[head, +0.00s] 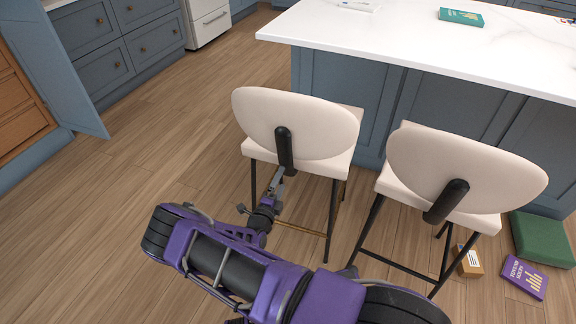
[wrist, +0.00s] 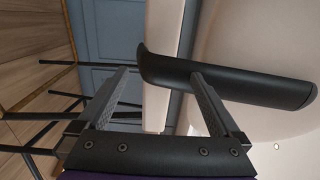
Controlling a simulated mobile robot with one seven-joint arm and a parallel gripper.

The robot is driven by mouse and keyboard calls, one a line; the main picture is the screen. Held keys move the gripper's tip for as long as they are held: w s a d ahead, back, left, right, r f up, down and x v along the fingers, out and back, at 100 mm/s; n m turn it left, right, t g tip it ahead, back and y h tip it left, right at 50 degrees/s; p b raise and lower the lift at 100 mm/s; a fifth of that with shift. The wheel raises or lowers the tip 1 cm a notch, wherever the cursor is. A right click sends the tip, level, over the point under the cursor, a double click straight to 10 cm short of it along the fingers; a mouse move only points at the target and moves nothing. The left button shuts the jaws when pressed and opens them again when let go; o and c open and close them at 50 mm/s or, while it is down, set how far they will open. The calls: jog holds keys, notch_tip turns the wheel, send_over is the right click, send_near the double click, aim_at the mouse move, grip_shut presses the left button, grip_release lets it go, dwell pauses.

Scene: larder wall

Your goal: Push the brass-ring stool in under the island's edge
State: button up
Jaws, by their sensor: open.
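The brass-ring stool (head: 295,125) is the left of two cream stools, with a brass foot bar (head: 300,229) low on its dark legs. It stands upright at the island (head: 430,45), its rounded back towards me and its seat beyond. My gripper (head: 277,182) is open just behind the stool, below the black bracket on its back. In the wrist view my gripper (wrist: 161,74) has its fingers spread, and the right fingertip overlaps the black bracket (wrist: 230,80). I cannot tell whether they touch. The cream seat edge (wrist: 157,60) shows beyond the fingers. My arm hides part of the stool's lower legs.
A second cream stool (head: 465,170) with black foot bars stands close on the right. An open blue door (head: 55,70) is at left. Floor left is clear.

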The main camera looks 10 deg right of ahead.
aim_at(302, 163)
jog(key=x, duration=1)
jog(key=shift+w+b, duration=0.15)
jog(key=shift+b, duration=0.15)
grip_shut()
